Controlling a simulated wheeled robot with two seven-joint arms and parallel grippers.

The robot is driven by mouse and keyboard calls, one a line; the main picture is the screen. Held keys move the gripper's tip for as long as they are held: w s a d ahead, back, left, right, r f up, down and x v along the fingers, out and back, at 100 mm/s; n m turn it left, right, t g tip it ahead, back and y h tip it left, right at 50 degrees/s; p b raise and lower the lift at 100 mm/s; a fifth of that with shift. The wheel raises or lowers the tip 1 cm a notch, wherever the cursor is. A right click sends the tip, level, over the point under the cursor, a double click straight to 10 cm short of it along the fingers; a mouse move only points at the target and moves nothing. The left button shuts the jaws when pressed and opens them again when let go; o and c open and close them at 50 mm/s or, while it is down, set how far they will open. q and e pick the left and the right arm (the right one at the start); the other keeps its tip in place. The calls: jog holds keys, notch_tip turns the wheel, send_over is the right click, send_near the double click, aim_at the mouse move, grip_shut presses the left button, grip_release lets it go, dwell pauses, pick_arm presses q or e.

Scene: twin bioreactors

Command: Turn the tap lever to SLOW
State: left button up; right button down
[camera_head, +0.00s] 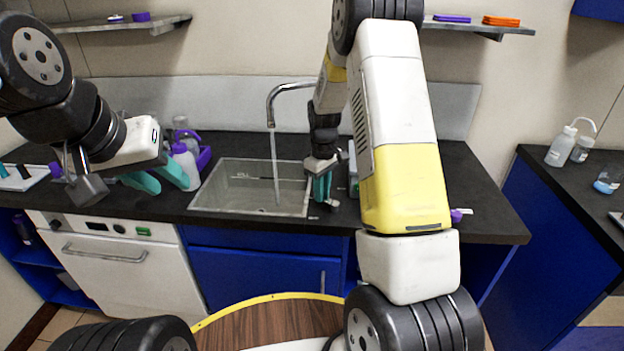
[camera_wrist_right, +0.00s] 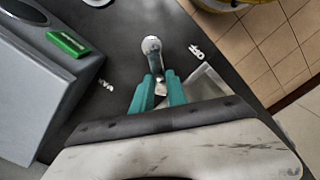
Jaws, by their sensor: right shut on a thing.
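The tap lever (camera_wrist_right: 152,45) is a small metallic piece with a rounded end in the right wrist view. Its stem runs down between the teal fingertips of my right gripper (camera_wrist_right: 157,88), which is shut on it. In the head view my right gripper (camera_head: 320,186) points down at the counter just right of the sink and hides the lever. Small white markings lie on the dark counter on both sides of the lever (camera_wrist_right: 196,51); I cannot read them. The curved tap (camera_head: 287,90) pours a stream of water into the sink. My left gripper (camera_head: 158,179) is open and empty at the left.
The sink basin (camera_head: 240,188) is left of my right gripper. A grey box with a green label (camera_wrist_right: 68,43) stands close to the lever. Bottles (camera_head: 185,162) and a purple rack stand behind my left gripper. The counter (camera_head: 470,200) at the right is mostly clear.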

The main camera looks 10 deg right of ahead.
jog(key=c, duration=1.3)
grip_release()
jog(key=shift+r, duration=3.9)
jog(key=s+r+m+t, duration=0.2)
jog(key=s+r, duration=0.4)
jog(key=r, duration=0.3)
jog(key=s+a+r+m+t, duration=0.1)
jog(key=s+r, duration=0.2)
jog(key=s, duration=0.4)
jog(key=s+a+r+m+t+y, duration=0.1)
jog(key=s+r+m, duration=0.1)
jog(key=s+r, duration=0.2)
jog(key=s+a+r+m+t+y, duration=0.1)
jog(key=s+r+m+t, duration=0.1)
jog(key=s, duration=0.8)
jog(key=shift+s+r, duration=0.15)
jog(key=shift+r, duration=0.5)
